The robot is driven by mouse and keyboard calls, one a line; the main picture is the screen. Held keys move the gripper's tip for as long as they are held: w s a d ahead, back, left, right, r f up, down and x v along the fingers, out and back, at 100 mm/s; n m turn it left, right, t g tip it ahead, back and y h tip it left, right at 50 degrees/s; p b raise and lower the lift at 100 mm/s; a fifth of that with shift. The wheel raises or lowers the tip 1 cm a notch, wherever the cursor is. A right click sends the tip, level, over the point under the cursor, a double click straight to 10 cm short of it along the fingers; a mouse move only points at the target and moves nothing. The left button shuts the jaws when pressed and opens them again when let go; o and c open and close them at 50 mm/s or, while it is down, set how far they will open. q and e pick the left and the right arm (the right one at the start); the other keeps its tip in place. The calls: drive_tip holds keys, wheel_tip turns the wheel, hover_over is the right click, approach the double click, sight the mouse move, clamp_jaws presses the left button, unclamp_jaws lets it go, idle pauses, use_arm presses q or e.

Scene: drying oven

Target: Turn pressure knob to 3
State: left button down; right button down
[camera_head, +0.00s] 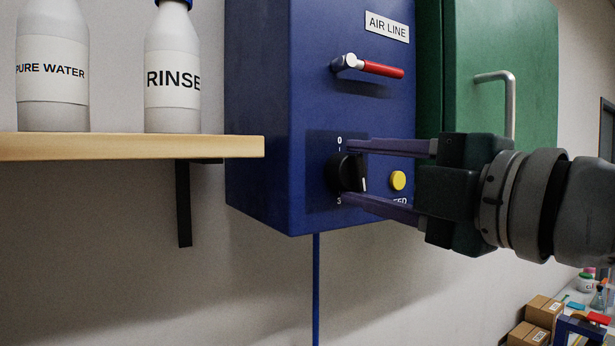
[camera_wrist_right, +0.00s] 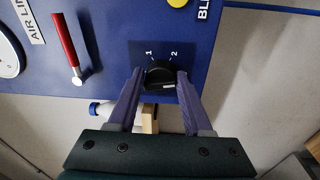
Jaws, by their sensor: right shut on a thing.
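The pressure knob (camera_head: 346,174) is black and round, on the front of the blue AIR LINE box (camera_head: 267,110). My right gripper (camera_head: 350,171) comes in from the right, with one purple finger above the knob and one below, shut on it. In the right wrist view the knob (camera_wrist_right: 159,74) sits between the two fingertips (camera_wrist_right: 160,79). The digits 0 and 3 show above and below the knob in the head view; 1 and 2 show in the wrist view. A pale mark is on the knob, but its exact setting is hard to read. My left gripper is not in view.
A yellow button (camera_head: 398,180) is just right of the knob, behind the fingers. A red-handled lever (camera_head: 380,69) is above. A wooden shelf (camera_head: 130,147) with PURE WATER (camera_head: 53,70) and RINSE (camera_head: 172,75) bottles is left. A green cabinet (camera_head: 535,70) stands right.

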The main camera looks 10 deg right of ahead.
drive_tip(key=shift+f+m, duration=0.3)
drive_tip(key=shift+m, duration=0.9)
drive_tip(key=c, duration=0.7)
unclamp_jaws()
drive_tip(key=o, duration=0.3)
drive_tip(key=shift+r, duration=0.1)
drive_tip(key=shift+o, duration=0.2)
